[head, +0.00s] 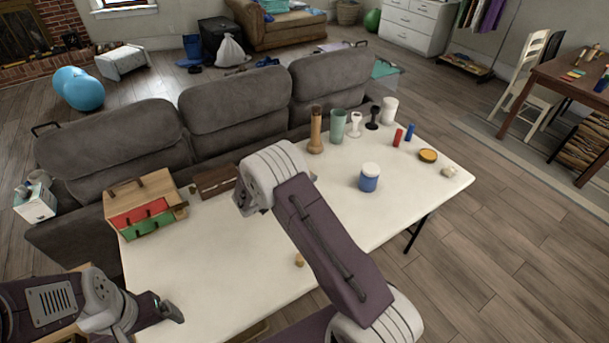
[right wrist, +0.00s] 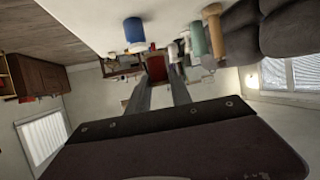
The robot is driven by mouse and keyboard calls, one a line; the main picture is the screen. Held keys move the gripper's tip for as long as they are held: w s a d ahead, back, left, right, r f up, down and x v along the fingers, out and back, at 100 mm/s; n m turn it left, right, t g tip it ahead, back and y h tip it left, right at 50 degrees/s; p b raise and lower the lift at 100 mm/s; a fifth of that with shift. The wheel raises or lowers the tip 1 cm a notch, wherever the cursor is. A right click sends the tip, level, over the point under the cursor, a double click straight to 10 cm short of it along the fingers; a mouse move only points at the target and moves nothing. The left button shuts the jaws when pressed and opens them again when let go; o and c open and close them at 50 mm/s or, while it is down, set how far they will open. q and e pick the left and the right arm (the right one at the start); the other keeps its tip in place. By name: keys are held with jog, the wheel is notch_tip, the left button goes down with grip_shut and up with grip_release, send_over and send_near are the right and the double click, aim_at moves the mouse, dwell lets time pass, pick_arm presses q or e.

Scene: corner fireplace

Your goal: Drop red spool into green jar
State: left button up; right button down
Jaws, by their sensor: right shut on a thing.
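The green jar (head: 337,126) stands upright at the back of the white table, and it also shows in the right wrist view (right wrist: 198,40). My right gripper (right wrist: 158,80) is shut on a dark red thing, the red spool (right wrist: 157,66), between its fingertips. In the head view my own right arm hides most of that gripper and the spool. The gripper is apart from the green jar, which appears beyond the fingers and to one side. My left gripper (head: 170,312) is low at the table's near left corner; its finger gap is unclear.
Near the green jar stand a wooden mill (head: 316,130), a white goblet (head: 354,125) and a black one (head: 373,118). A blue jar with white lid (head: 369,178), red cylinder (head: 397,137) and blue cylinder (head: 410,132) stand farther right. A wooden box (head: 143,203) is left.

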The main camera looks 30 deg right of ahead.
jog(key=shift+s+d+r, duration=0.1)
jog(key=shift+s+d, duration=0.05)
jog(key=shift+d, duration=0.45)
jog(key=f, duration=0.4)
jog(key=shift+a+f+b, duration=0.25)
jog(key=shift+f+b, duration=0.05)
jog(key=shift+f, duration=0.1)
pick_arm(q)
jog(key=shift+s+d, duration=0.1)
jog(key=shift+d, duration=0.25)
pick_arm(e)
jog(key=shift+f, duration=0.6)
jog(key=c, duration=1.1)
grip_release()
